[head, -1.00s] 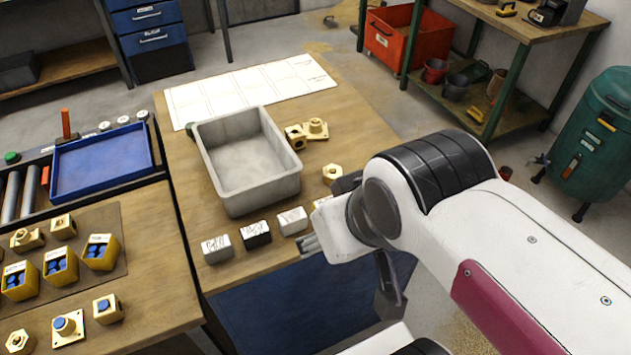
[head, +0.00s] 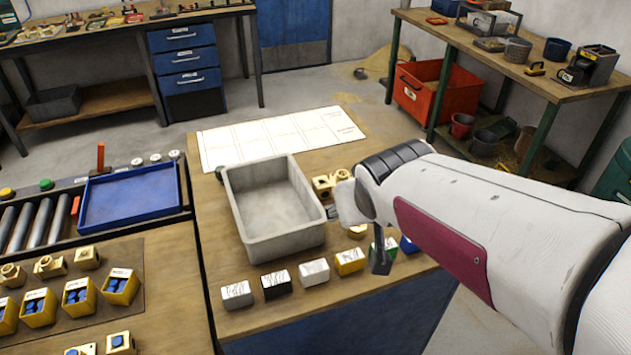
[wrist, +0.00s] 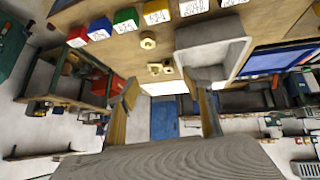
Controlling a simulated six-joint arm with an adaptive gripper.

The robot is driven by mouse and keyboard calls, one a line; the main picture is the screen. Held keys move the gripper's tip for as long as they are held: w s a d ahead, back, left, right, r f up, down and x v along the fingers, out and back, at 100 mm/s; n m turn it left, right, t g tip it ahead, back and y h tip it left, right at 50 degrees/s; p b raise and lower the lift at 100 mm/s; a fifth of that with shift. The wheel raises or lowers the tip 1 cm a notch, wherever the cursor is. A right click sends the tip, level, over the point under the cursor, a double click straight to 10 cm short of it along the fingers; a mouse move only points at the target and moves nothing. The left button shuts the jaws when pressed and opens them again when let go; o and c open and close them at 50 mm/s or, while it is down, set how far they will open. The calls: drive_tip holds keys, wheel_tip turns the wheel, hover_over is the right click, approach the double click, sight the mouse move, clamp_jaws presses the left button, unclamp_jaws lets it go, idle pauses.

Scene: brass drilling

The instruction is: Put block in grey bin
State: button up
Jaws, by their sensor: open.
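The grey bin (head: 238,213) stands empty on the wooden table; in the wrist view it (wrist: 212,30) is at upper right. A row of labelled blocks lies along the table's front edge: a light grey block (head: 237,296), a black-sided block (head: 277,286), a white block (head: 314,273), a yellow block (head: 350,263), a green block and a blue block (head: 408,246). The wrist view also shows a red block (wrist: 77,38). The task does not say which block. My gripper (wrist: 165,108) is open, with nothing between its fingers; my arm largely hides it in the head view.
A white sheet (head: 280,137) lies behind the bin. A blue tray (head: 131,194) is on the left, with yellow boxes (head: 79,297) in front. A red crate (head: 438,90) is under the bench at the right.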

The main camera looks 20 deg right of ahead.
drive_tip(key=w+d+f+t, duration=0.1)
drive_tip(key=w+d+f, duration=0.1)
drive_tip(key=w, duration=0.3)
drive_tip(key=w+d+f+t, duration=0.1)
drive_tip(key=w+d+f, duration=0.1)
drive_tip(key=w, duration=0.4)
drive_tip(key=n+t+y, duration=0.1)
drive_tip(key=y, duration=0.1)
approach(323, 183)
drive_tip(key=shift+s+d+r, duration=0.15)
drive_tip(key=shift+s+r, duration=0.25)
drive_tip(key=shift+w+f, duration=0.1)
drive_tip(key=shift+x, duration=3.3)
drive_tip(key=shift+x, duration=2.55)
drive_tip(key=shift+a+f, duration=0.1)
drive_tip(key=shift+a, duration=0.1)
